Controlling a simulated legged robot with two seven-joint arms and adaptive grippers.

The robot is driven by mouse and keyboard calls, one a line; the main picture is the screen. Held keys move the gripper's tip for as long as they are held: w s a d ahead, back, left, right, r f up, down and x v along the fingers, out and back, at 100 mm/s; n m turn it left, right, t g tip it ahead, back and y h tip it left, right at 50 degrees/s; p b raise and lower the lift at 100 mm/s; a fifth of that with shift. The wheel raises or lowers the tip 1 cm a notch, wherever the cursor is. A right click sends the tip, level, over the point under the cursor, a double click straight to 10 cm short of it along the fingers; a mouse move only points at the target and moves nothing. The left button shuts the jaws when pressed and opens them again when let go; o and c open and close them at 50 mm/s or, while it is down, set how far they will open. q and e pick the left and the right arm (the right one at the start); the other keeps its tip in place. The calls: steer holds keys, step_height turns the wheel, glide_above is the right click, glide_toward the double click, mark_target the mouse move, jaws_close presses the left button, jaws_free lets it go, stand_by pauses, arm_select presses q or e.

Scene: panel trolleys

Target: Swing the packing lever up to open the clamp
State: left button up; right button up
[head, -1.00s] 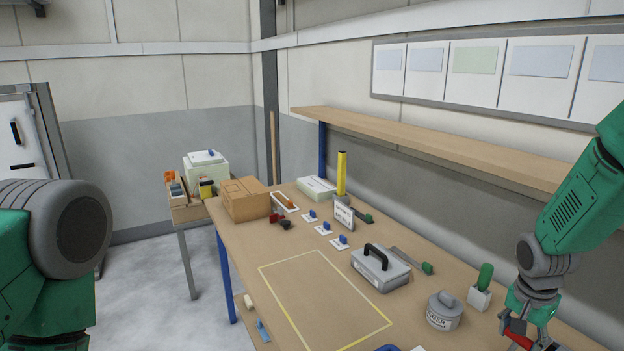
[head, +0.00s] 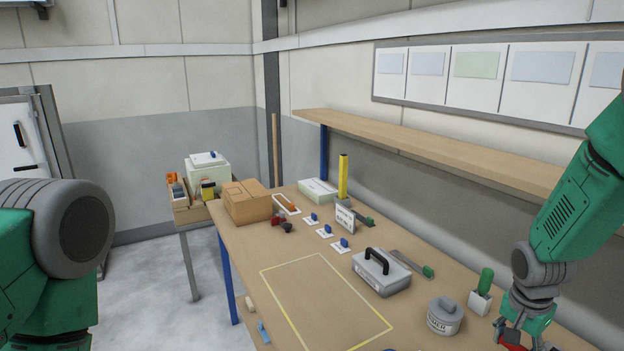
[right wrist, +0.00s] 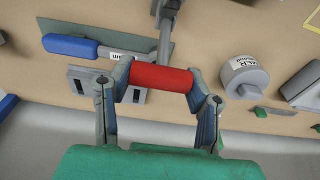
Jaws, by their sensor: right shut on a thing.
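The packing lever ends in a red cylindrical grip (right wrist: 162,83), seen in the right wrist view. A grey bar (right wrist: 166,25) runs up from behind the grip to the top edge. My right gripper (right wrist: 160,90) is shut on the red grip, with one finger at each end. In the head view my right gripper (head: 521,335) is at the lower right, with a bit of red (head: 510,339) at its fingers. The clamp itself is not clear in either view. My left gripper is out of view.
A blue-handled tool (right wrist: 70,47) lies beside the grip. A yellow-outlined bench area (head: 325,300) is clear.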

mark_target(510, 347)
steer(key=shift+s+a, duration=0.2)
steer(key=shift+a, duration=0.15)
steer(key=o, duration=1)
steer(key=shift+c, duration=0.2)
steer(key=shift+o, duration=0.5)
steer(key=shift+a, duration=0.1)
steer(key=shift+r, duration=0.1)
steer(key=shift+r+p, duration=1.3)
steer(key=shift+a+r+p, duration=0.1)
steer(key=shift+r+p, duration=0.5)
steer(key=shift+r, duration=0.1)
steer(key=shift+s+a, duration=0.1)
